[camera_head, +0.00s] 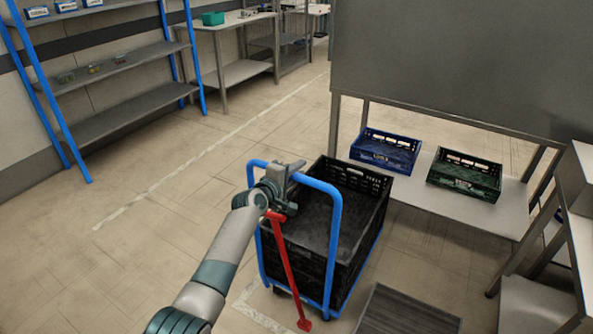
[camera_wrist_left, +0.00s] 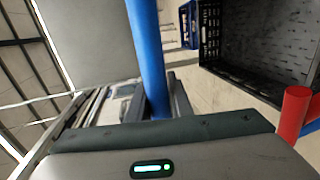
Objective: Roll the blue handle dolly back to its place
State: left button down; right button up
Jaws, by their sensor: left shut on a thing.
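The dolly stands in the middle of the head view, with a blue tube handle (camera_head: 333,230) at its near end and a black crate (camera_head: 345,195) on it. The crate looks empty. My left gripper (camera_head: 287,182) is at the top of the handle, shut on the blue bar. In the left wrist view the blue handle (camera_wrist_left: 148,60) runs into the gripper (camera_wrist_left: 158,108), and the black crate (camera_wrist_left: 255,75) lies beyond it. A red bar (camera_head: 288,270) slants down from the handle to a red foot near the floor. My right gripper is not in view.
A steel table (camera_head: 460,120) stands right of the dolly; its lower shelf holds a blue crate (camera_head: 386,153) and a dark green crate (camera_head: 464,176). A dark grey mat (camera_head: 408,312) lies near the dolly. A blue-post shelf (camera_head: 120,115) stands left. Floor with a pale line (camera_head: 200,155) is free between.

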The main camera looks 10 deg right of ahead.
pick_arm(q)
jog(key=shift+r, duration=0.15)
jog(key=c, duration=1.9)
grip_release()
jog(key=shift+w, duration=0.1)
jog(key=o, duration=0.3)
jog(key=shift+d, duration=0.1)
jog(key=shift+w, duration=0.1)
